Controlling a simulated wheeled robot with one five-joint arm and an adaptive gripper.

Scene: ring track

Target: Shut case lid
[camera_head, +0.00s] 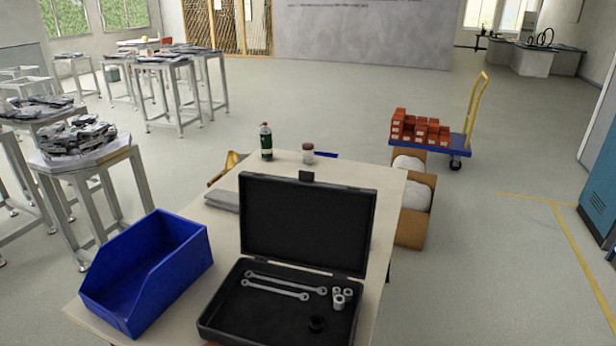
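The black case (210,323) stands on the beige table near its front right side. Its lid (308,226) is open and upright at the far side, with a small latch tab (306,176) on its top edge. The front edge of the case is partly cut off by the frame. My gripper does not show in the head view.
A blue bin (150,270) stands left of the case on the table (225,226). A folded grey cloth (222,199), a green bottle (266,142) and a small jar (308,153) are behind. Cardboard boxes (412,232) stand right of the table.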

